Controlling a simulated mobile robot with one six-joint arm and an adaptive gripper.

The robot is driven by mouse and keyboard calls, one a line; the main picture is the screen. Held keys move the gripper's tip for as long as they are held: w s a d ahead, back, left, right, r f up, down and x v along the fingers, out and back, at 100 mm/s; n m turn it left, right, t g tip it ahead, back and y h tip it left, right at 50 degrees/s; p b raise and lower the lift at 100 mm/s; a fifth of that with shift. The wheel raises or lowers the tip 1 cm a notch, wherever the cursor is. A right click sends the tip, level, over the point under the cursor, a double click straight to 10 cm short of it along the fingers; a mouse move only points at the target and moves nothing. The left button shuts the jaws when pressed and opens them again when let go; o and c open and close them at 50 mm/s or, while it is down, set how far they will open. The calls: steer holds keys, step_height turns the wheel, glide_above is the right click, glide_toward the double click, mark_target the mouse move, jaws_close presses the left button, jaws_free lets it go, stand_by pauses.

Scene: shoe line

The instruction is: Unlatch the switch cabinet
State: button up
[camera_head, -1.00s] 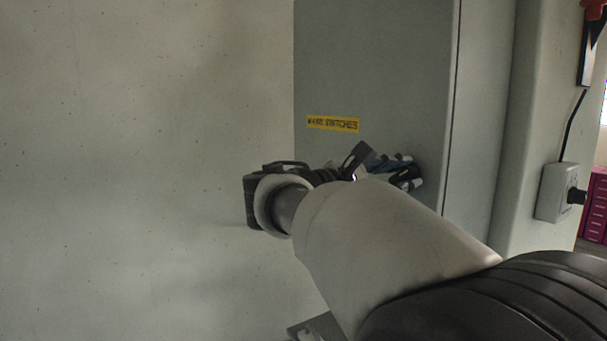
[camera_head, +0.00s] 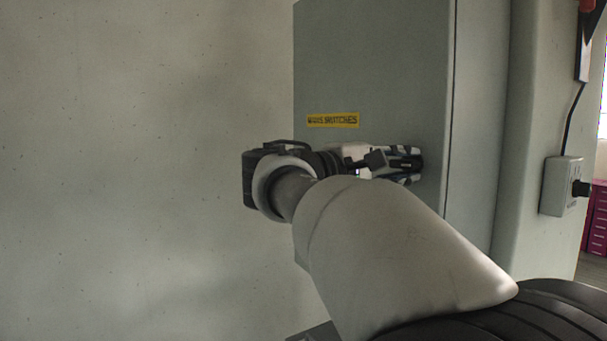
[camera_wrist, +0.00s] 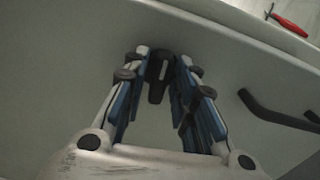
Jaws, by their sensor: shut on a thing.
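The grey-green switch cabinet (camera_head: 385,60) carries a yellow switches label (camera_head: 333,120) on its door. My gripper (camera_head: 412,166) reaches the door below and right of the label. In the wrist view, a black latch (camera_wrist: 159,76) stands on the door between the fingers of my gripper (camera_wrist: 161,62), which are shut on it. In the head view the latch is hidden behind my gripper and arm. The door lies flush along its right edge, with no visible gap.
In the wrist view, a black bar handle (camera_wrist: 275,110) sits right of my gripper. A grey control box (camera_head: 562,186) with a black knob and cable is at the right. Magenta drawers (camera_head: 597,215) stand beyond it. Bare wall (camera_head: 130,150) fills the left.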

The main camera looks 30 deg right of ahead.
steer(key=shift+m+b, duration=0.3)
steer(key=shift+m, duration=0.3)
steer(key=o, duration=0.8)
steer(key=shift+c, duration=0.2)
steer(key=shift+a, duration=0.1)
steer(key=a, duration=1.1)
steer(key=shift+s+a, duration=0.4)
steer(key=shift+s, duration=0.05)
